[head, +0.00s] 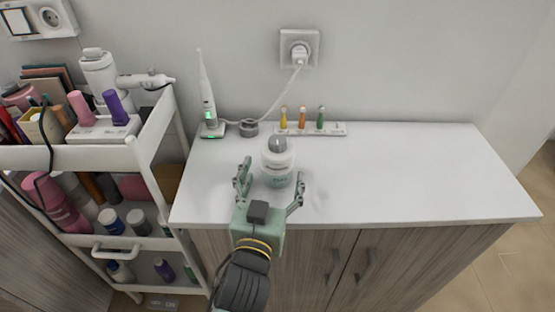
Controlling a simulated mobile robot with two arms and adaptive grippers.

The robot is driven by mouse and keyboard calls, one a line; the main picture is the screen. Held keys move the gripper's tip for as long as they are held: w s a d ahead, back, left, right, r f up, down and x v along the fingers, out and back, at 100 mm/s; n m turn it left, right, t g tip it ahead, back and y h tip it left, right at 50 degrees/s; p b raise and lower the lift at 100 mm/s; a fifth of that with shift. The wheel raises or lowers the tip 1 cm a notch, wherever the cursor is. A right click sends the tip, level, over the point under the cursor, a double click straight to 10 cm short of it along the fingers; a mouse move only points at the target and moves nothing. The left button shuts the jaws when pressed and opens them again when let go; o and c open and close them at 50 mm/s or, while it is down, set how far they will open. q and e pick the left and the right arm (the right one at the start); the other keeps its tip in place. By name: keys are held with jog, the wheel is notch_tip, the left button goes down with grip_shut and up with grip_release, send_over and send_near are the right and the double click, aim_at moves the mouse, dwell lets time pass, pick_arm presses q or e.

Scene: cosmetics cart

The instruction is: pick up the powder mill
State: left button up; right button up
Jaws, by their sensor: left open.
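One finger is to the left of the jar and the other to the right. I cannot tell whether either finger touches it. My right gripper is not in view.
Behind the jar are a grey round item (249,128), a white rack (338,129) with small coloured-handled items, and an electric toothbrush (207,95) on its charger. A loaded white cart (150,140) stands left. The counter's right side (430,175) is clear.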

aim_at(274, 174)
pick_arm(q)
jog(key=w, duration=0.3)
jog(key=shift+w+d, duration=0.15)
jog(key=shift+d, duration=0.2)
jog(key=shift+c, duration=0.3)
jog(key=c, duration=1.5)
